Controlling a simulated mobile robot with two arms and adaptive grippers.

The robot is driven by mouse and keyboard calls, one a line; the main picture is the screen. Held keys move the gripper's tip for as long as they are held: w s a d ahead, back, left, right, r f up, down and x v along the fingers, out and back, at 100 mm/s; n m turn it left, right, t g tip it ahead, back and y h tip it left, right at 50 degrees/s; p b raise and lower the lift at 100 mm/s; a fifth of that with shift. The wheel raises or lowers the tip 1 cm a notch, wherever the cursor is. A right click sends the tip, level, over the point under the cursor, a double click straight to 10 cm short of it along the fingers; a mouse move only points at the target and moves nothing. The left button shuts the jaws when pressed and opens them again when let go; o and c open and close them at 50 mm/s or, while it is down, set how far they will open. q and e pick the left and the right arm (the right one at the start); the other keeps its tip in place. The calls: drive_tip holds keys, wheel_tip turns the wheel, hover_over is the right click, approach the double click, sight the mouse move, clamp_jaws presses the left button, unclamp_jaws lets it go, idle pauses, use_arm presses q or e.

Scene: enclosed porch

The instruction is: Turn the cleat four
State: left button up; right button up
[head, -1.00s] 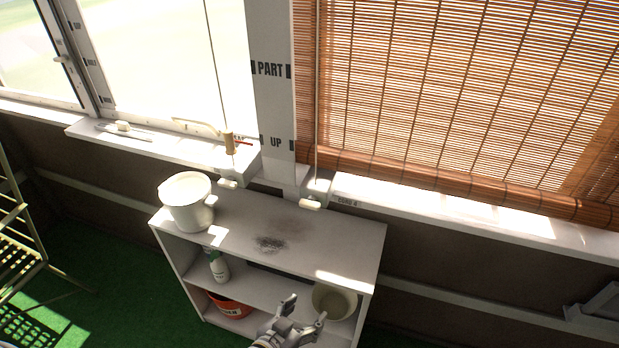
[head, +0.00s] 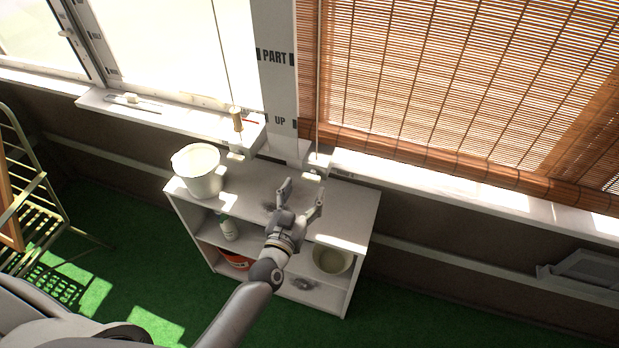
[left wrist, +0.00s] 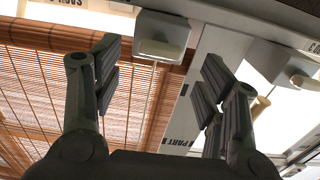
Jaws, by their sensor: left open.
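The cleat on the right (head: 313,176), a small pale bar, sits on a white block at the sill, below the cord by the rolled wooden blind. I take it for cleat four; its label beside it is too small to read surely. My left gripper (head: 300,193) is open and empty over the shelf top, just in front of this cleat and apart from it. In the left wrist view this cleat (left wrist: 160,50) shows on its block beyond the open fingers (left wrist: 160,76), between their lines. My right gripper is not in view.
A second cleat (head: 236,155) sits left of the post (head: 276,75); it also shows in the left wrist view (left wrist: 304,82). A white bucket (head: 198,170) stands on the shelf unit (head: 347,205). A folding rack (head: 25,180) stands at left on the green floor.

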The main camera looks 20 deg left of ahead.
sight(310, 180)
use_arm(q)
drive_tip(key=shift+w+d, duration=0.1)
drive_tip(key=shift+w, duration=2.3)
drive_tip(key=shift+c, duration=0.3)
drive_tip(key=c, duration=1)
